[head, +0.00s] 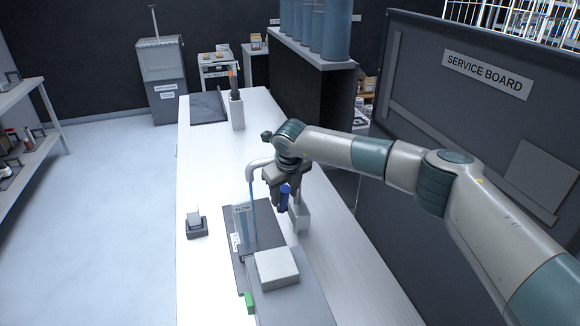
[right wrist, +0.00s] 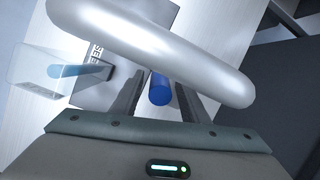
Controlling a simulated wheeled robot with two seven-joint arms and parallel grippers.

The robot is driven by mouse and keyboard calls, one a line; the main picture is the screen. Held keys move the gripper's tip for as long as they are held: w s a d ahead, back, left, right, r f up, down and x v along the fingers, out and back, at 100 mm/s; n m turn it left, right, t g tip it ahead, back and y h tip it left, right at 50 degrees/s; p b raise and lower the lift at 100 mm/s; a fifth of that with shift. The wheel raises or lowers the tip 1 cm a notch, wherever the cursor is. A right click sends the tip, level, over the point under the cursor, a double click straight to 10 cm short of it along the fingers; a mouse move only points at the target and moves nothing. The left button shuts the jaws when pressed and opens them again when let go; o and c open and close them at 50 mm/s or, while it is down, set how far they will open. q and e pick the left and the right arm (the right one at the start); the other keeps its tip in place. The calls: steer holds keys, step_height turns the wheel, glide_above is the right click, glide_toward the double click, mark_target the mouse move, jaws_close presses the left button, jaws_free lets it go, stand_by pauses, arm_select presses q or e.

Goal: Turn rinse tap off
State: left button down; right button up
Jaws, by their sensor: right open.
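The rinse tap's pale curved spout (head: 259,165) rises over the bench, and it crosses the top of the right wrist view as a silver pipe (right wrist: 150,40). A thin blue stream (head: 251,193) runs from it into a clear vessel (head: 243,222) labelled FLOW. The tap's blue handle (head: 285,191) shows by my right gripper (head: 290,203). In the right wrist view the blue handle (right wrist: 159,89) lies between the two open, dark fingers, with gaps at its sides. Part of the tap is hidden behind the gripper. My left gripper is not in view.
A white block (head: 277,267) and a green piece (head: 249,303) are on the near bench. A small grey holder (head: 196,224) stands left of the tap. A cup of tools (head: 237,110) is further back. The service board (head: 485,75) stands at right.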

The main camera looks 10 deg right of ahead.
steer(key=shift+s+d+t+p, duration=0.1)
steer(key=shift+s+t+p, duration=0.4)
steer(key=shift+p, duration=0.4)
steer(key=b+v, duration=0.8)
steer(key=v, duration=0.9)
steer(key=shift+w+r, duration=0.1)
steer(key=shift+r, duration=0.05)
